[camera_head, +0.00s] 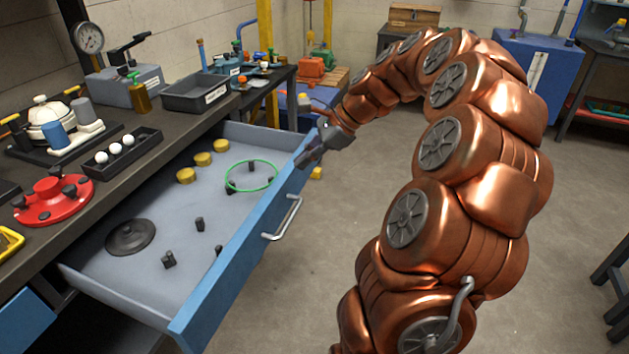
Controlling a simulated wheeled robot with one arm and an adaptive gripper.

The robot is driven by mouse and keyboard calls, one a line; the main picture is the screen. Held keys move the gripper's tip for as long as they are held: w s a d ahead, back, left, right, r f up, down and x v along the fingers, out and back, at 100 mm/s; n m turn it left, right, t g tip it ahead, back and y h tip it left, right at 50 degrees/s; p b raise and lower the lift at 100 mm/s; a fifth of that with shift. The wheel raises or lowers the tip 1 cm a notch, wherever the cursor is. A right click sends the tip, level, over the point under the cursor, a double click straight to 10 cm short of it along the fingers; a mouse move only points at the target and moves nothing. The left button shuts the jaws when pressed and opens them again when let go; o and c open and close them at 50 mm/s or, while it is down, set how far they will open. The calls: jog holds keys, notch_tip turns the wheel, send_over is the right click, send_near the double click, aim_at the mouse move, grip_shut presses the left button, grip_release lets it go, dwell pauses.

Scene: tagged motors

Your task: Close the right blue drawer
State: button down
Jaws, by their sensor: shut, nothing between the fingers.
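The right blue drawer (243,266) stands pulled far out from under the dark workbench. Its blue front faces right and has a silver handle (288,218). My gripper (304,160) is shut and empty at the far end of the drawer front, by its top edge. I cannot tell whether the fingers touch the front. My copper-coloured arm reaches in from the right.
The drawer holds yellow discs (203,159), a green ring (250,188), a dark lid (130,237) and small black parts. Another blue drawer front (25,321) shows at lower left. The workbench (125,175) carries tools and trays.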

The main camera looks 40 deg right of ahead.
jog(key=s+d+f+m+t+h+b, duration=0.1)
jog(key=d+f+m, duration=0.25)
jog(key=d, duration=0.45)
jog(key=d+f+m+t+b, duration=0.2)
jog(key=d+m, duration=0.2)
jog(key=d, duration=0.3)
send_near(305, 173)
jog(key=x, duration=0.6)
jog(key=shift+s+b, duration=0.1)
jog(key=shift+b, duration=0.25)
jog(key=shift+w+a, duration=0.15)
jog(key=shift+w, duration=0.1)
